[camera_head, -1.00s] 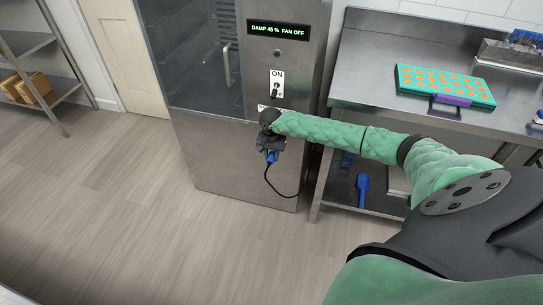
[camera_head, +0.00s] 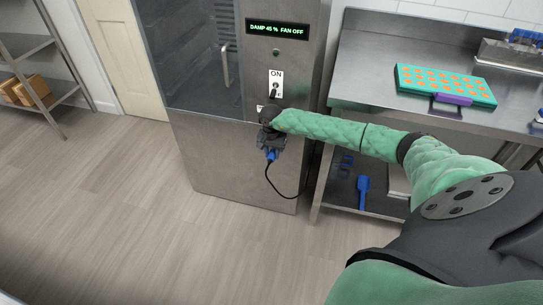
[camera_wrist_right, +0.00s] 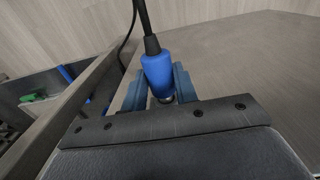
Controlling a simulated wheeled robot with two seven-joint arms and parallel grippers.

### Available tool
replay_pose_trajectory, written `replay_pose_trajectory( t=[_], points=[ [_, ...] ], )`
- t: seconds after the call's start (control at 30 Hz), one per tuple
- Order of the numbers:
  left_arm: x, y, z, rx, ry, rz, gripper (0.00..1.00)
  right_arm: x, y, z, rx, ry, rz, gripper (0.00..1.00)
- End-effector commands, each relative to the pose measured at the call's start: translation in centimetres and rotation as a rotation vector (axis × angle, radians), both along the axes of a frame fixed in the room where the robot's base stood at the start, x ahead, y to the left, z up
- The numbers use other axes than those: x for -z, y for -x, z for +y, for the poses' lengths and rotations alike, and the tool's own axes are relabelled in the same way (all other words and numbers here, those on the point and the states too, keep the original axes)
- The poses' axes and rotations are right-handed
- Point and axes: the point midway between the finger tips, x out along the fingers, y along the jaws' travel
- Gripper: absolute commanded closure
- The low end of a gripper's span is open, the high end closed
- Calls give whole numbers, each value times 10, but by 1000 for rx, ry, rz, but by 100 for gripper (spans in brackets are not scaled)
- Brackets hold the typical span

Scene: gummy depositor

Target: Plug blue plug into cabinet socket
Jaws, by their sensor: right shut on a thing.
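The blue plug (camera_head: 271,155) with its black cord is in front of the steel cabinet (camera_head: 222,150), below the ON switch. It also shows in the right wrist view (camera_wrist_right: 156,72), between blue fingers. My right gripper (camera_head: 270,150) is shut on the plug, close to the cabinet's front. The cabinet socket is mostly hidden behind my right wrist; only a pale label edge (camera_head: 260,109) shows beside it. I cannot tell whether the plug touches the socket. My left gripper is not in view.
The cabinet display (camera_head: 277,29) reads DAMP 45 % FAN OFF, above the switch (camera_head: 275,84). A steel table (camera_head: 370,60) at the right holds a teal tray (camera_head: 402,73) of orange gummies. A blue scoop (camera_head: 363,190) lies on its lower shelf. The floor at left is clear.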

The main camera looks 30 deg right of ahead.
Motion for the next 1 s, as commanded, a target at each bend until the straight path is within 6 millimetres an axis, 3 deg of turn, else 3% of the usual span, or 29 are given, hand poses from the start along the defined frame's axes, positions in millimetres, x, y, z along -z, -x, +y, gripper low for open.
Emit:
replay_pose_trajectory(
  t=[0.47,0.5,0.6,1.0],
  points=[
    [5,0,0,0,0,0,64,0,-4,-4,-1,-1,1,100],
    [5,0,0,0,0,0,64,0,-4,-4,-1,-1,1,65],
    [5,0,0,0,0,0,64,0,-4,-4,-1,-1,1,46],
    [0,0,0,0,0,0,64,-2,-1,-1,-1,-1,1,46]
  ],
)
